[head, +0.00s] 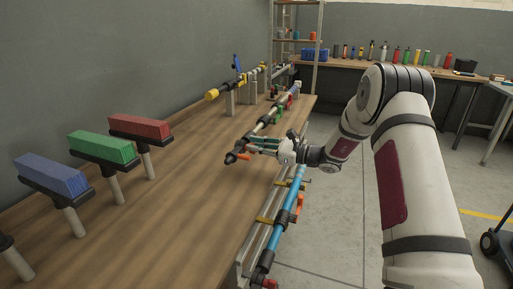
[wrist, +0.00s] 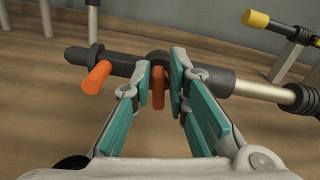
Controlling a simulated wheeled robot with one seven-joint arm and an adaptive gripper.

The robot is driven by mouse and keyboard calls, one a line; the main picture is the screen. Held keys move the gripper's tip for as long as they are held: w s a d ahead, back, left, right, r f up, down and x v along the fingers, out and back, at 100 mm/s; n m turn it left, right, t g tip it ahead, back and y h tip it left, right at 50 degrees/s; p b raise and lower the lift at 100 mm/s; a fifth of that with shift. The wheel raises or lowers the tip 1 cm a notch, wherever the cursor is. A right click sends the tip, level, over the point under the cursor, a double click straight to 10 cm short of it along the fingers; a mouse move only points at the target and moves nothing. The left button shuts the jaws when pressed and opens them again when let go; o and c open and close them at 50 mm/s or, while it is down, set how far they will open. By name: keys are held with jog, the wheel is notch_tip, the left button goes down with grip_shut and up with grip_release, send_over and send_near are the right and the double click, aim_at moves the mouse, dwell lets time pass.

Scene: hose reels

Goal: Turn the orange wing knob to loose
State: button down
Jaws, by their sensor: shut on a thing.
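The orange wing knob (wrist: 158,90) is upright in the wrist view, between the two teal fingers of my gripper (wrist: 160,80). It sits on a dark collar of a hose nozzle (wrist: 120,64) that lies crosswise above the bench. My gripper is shut on the knob; the right finger hides part of the collar. In the head view my gripper (head: 263,146) reaches the nozzle from the right, near the bench's right edge, and the knob cannot be made out clearly there. A second orange piece (wrist: 97,77), a stubby handle, sticks out of the nozzle to the left of the fingers.
A blue pipe (head: 283,222) with orange and yellow fittings runs along the bench's right side, below my arm. Blue, green and red blocks (head: 140,127) stand on posts at left. A yellow-tipped nozzle (head: 212,94) is farther back. The middle of the wooden bench (head: 180,215) is clear.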

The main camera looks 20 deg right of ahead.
jog(key=n+b, duration=0.2)
jog(key=n, duration=0.1)
jog(key=n+b, duration=0.1)
jog(key=n, duration=0.1)
jog(key=shift+s+a+f, duration=0.15)
jog(key=shift+s+f, duration=0.1)
jog(key=shift+f, duration=0.1)
jog(key=n+b, duration=0.2)
jog(key=n, duration=0.1)
jog(key=f+n+b, duration=0.1)
jog(key=n+b, duration=0.2)
jog(key=shift+s+a, duration=0.1)
jog(key=shift+s, duration=0.1)
jog(key=n+b, duration=0.2)
jog(key=b, duration=0.1)
jog(key=n+b, duration=0.2)
jog(key=b, duration=0.1)
jog(key=shift+s+f, duration=0.1)
jog(key=shift+f, duration=0.25)
jog(key=n+b, duration=0.2)
jog(key=b, duration=0.2)
jog(key=shift+f+n+b, duration=0.1)
jog(key=shift+n+b, duration=0.3)
jog(key=c, duration=1.7)
grip_release()
jog(key=shift+r, duration=0.2)
